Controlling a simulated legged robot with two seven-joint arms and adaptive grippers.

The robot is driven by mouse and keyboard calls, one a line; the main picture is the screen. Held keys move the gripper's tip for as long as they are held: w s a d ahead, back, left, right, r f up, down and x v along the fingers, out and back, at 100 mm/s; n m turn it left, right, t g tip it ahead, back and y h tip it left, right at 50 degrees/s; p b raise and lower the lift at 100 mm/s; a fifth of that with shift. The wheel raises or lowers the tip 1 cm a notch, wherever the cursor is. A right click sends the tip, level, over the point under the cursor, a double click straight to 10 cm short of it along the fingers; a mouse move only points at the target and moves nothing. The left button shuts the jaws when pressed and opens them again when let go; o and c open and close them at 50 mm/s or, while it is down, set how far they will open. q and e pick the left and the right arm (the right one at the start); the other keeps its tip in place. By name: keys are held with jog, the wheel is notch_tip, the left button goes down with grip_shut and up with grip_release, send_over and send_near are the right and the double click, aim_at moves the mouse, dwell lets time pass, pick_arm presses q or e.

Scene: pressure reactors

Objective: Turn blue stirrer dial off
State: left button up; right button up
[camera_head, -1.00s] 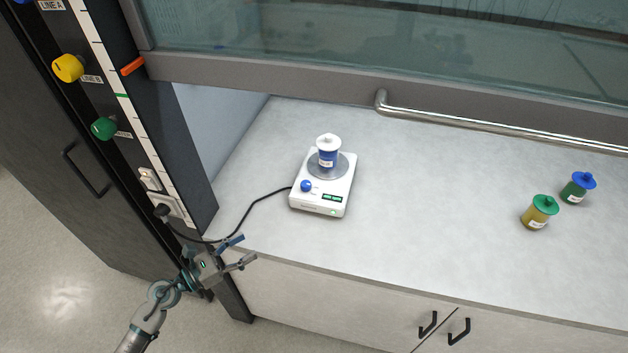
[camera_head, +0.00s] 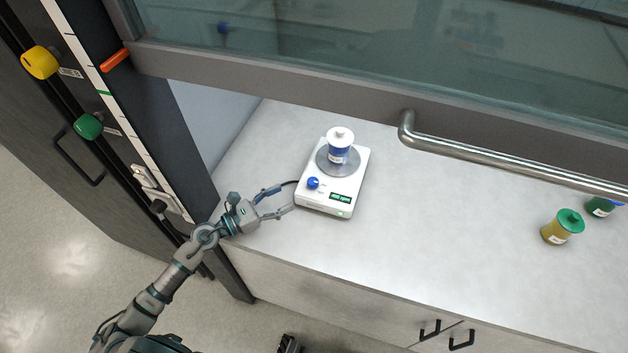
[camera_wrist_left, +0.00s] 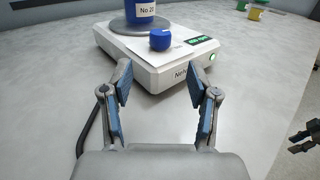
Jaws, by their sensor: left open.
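The white stirrer (camera_head: 330,190) stands on the bench with its green display and a green light lit. The blue stirrer dial (camera_head: 313,183) is on its top at the front left; it also shows in the left wrist view (camera_wrist_left: 161,40). A blue jar with a white lid (camera_head: 339,146) stands on the stirrer's round plate. My left gripper (camera_head: 291,198) is open and empty, just left of the stirrer's front corner. In the left wrist view its fingers (camera_wrist_left: 160,85) point at the stirrer, with the dial beyond and between them, apart from it. A dark gripper, likely my right one, shows at the bottom edge (camera_head: 289,344), its jaws unclear.
A yellow jar with a green lid (camera_head: 562,228) and a green jar (camera_head: 601,206) stand at the right. The raised sash with its metal handle (camera_head: 500,166) hangs over the bench. A dark post with valve knobs (camera_head: 89,126) is at the left. The bench front is clear.

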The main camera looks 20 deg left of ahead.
aim_at(307, 185)
pick_arm(q)
jog(key=x, duration=0.2)
jog(key=p+x, duration=0.1)
jog(key=x, duration=0.2)
jog(key=shift+w+a, duration=0.1)
jog(key=shift+w, duration=0.55)
jog(key=w+d, duration=0.2)
jog(key=d, duration=0.1)
jog(key=w+d, duration=0.1)
jog(key=d, duration=0.1)
jog(key=shift+p, duration=0.35)
jog(key=shift+a+f, duration=0.1)
jog(key=shift+a, duration=0.65)
jog(key=shift+c, duration=0.5)
jog(key=shift+a, duration=0.15)
jog(key=c, duration=0.8)
grip_shut()
jog(key=shift+d, duration=0.45)
pick_arm(e)
notch_tip(307, 185, down, 6)
jog(key=shift+s, duration=0.25)
pick_arm(q)
jog(key=shift+w+a, duration=0.1)
